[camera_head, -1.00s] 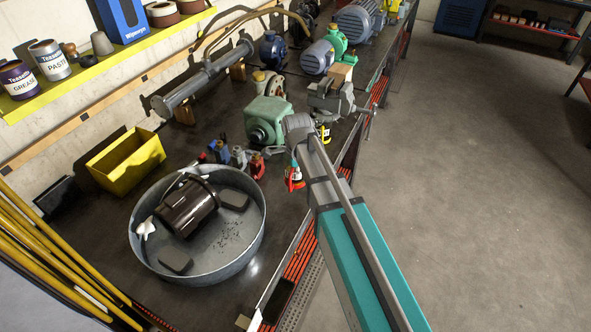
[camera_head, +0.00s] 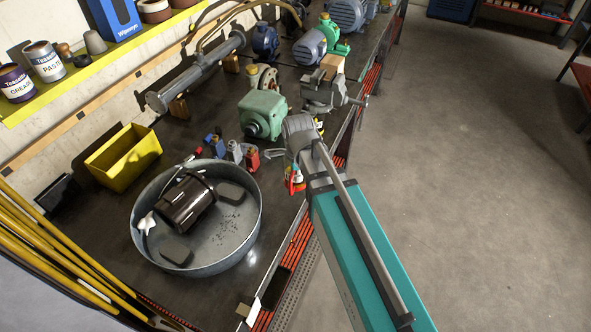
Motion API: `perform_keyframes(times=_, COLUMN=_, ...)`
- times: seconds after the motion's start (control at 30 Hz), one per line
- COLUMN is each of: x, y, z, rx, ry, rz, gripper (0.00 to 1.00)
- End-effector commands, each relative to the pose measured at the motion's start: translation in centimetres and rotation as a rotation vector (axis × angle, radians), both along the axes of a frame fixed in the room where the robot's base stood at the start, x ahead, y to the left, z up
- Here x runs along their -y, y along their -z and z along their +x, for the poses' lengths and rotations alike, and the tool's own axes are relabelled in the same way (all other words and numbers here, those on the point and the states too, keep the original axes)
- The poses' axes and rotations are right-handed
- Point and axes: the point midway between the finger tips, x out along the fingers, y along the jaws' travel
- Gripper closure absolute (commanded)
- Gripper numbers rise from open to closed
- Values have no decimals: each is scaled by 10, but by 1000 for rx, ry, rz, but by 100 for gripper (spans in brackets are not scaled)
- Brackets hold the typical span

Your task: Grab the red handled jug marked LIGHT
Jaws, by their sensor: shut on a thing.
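My gripper (camera_head: 293,160) is at the end of my teal and grey arm, above the bench's front edge. My wrist hides most of its fingers. It is shut on a small red and white thing (camera_head: 295,183), which looks like the red handled jug; its marking is too small to read. Another small red container (camera_head: 252,160) stands on the bench to its left, apart from it. Beside that stand a grey container (camera_head: 236,152) and a blue one (camera_head: 212,140). No label on any of them is legible.
A round metal basin (camera_head: 256,225) holding a dark cylinder (camera_head: 187,203) stands in front on the left. A green motor (camera_head: 262,114) and a vise (camera_head: 325,92) stand behind my gripper. A yellow bin (camera_head: 125,160) is at left. The floor (camera_head: 470,190) at right is open.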

Motion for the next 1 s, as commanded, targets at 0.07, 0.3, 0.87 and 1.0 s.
perform_keyframes(times=0.07, x=2, y=-4, z=-7, rx=0, ry=0, rz=0, gripper=100)
perform_keyframes(times=0.3, x=5, y=-8, z=-17, rx=0, ry=0, rz=0, gripper=100)
perform_keyframes(times=0.87, x=7, y=-11, z=-24, rx=0, ry=0, rz=0, gripper=100)
perform_keyframes(times=1.0, x=7, y=-11, z=-24, rx=0, ry=0, rz=0, gripper=100)
